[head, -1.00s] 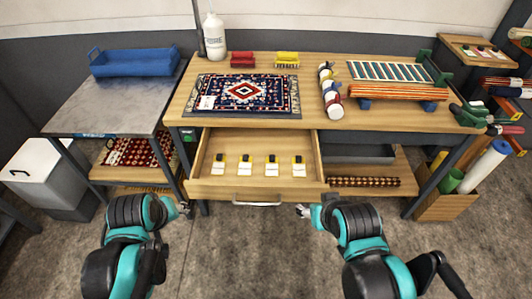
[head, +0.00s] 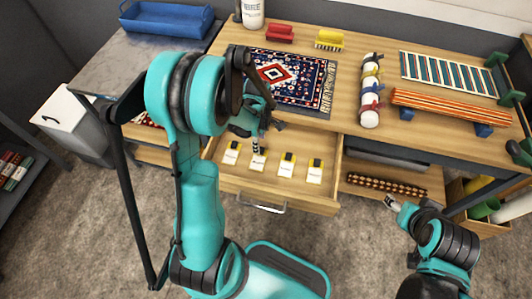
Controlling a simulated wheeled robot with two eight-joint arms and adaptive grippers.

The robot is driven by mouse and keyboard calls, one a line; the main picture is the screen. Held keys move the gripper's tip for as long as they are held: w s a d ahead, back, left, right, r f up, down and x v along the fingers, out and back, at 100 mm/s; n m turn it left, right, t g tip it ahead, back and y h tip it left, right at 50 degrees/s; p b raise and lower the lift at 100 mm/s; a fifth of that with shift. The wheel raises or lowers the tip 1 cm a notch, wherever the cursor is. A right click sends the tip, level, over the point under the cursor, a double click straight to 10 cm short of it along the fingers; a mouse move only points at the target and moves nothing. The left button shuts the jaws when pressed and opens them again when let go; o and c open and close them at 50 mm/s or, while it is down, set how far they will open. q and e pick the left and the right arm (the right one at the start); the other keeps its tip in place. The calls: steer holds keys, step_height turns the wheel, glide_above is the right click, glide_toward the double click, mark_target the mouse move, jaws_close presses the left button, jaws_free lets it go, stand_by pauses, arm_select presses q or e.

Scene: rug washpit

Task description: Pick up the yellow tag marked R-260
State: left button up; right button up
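Several tags lie in a row in the open drawer (head: 275,192). Each has a white face and a yellow and black top; their markings are too small to read. From left they are the first tag (head: 231,153), the second tag (head: 258,167), the third tag (head: 286,167) and the right-end tag (head: 315,172). My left gripper (head: 257,149) points down at the upper end of the second tag and hides its top. I cannot tell whether it touches or grips it. My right gripper (head: 389,202) is right of the drawer, away from the tags; its opening is unclear.
The wooden bench top (head: 355,95) overhangs the drawer's back. On it are a patterned rug (head: 300,78), a roll of tied bundles (head: 370,95) and an orange striped rug (head: 450,108). A blue tray (head: 165,18) sits on the left table. The floor in front is clear.

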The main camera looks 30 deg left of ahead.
mark_target(261, 150)
arm_select(q)
steer(key=f+b, duration=0.1)
steer(key=f, duration=0.1)
steer(key=f+b, duration=0.1)
steer(key=f, duration=0.1)
steer(key=w+f, duration=0.1)
steer(key=f, duration=0.1)
steer(key=shift+d+b, duration=0.1)
steer(key=shift+b, duration=0.3)
steer(key=shift+r, duration=0.15)
steer(key=c, duration=0.9)
